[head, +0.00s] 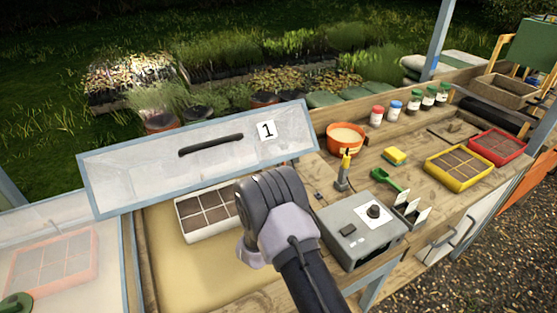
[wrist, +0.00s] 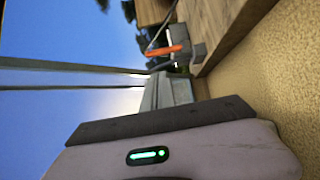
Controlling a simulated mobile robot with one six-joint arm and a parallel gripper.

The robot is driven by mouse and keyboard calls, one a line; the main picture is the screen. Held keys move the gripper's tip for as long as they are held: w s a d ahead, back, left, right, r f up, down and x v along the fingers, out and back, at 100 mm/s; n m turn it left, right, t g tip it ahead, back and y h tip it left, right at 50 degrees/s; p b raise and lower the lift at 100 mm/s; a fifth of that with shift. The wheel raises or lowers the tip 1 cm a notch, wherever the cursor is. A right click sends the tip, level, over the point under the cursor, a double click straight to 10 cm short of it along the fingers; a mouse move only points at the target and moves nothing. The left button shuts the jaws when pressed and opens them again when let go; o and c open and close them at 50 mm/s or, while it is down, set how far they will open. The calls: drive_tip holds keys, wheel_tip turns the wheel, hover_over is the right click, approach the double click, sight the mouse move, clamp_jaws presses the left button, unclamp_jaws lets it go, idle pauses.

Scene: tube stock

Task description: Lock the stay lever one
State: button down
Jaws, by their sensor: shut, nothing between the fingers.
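The frame lid marked 1 (head: 210,160) is tilted up, with a dark bar handle (head: 211,145) across it. An upright piece with a yellow-orange tip (head: 346,160) stands on a grey foot at the right of the frame; it may be stay lever one. The wrist view shows an orange handle (wrist: 165,50) by a grey block on the wooden edge; I cannot tell if it is the same piece. My gripper (head: 270,205) is shut and empty over the sandy bed, left of that piece and apart from it. Its fingertips are hidden in the head view.
A white seedling tray (head: 184,219) lies in the frame behind my gripper. A grey control box (head: 355,240) with a black knob stands to the right. An orange pot (head: 331,138), yellow tray (head: 432,169) and red tray (head: 520,151) crowd the bench. Another clear lid (head: 20,230) lies at left.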

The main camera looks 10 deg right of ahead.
drive_tip(key=b+x, duration=0.2)
drive_tip(key=x, duration=0.8)
drive_tip(key=shift+s, duration=0.1)
drive_tip(key=shift+s+d+f+b, duration=0.2)
drive_tip(key=shift+s+b, duration=0.25)
drive_tip(key=shift+b, duration=0.35)
drive_tip(key=shift+s+d+f+b, duration=0.2)
drive_tip(key=shift+s+f+b, duration=0.1)
drive_tip(key=shift+s+b, duration=0.4)
drive_tip(key=shift+s+d+f+b, duration=0.25)
drive_tip(key=shift+s+b, duration=0.25)
drive_tip(key=shift+b, duration=0.35)
drive_tip(key=shift+s+a+r+p, duration=0.1)
drive_tip(key=shift+s+a+p, duration=0.1)
drive_tip(key=shift+s+p, duration=0.2)
drive_tip(key=p+v, duration=0.3)
drive_tip(key=v, duration=1.3)
drive_tip(key=shift+s, duration=0.25)
drive_tip(key=shift+a, duration=0.1)
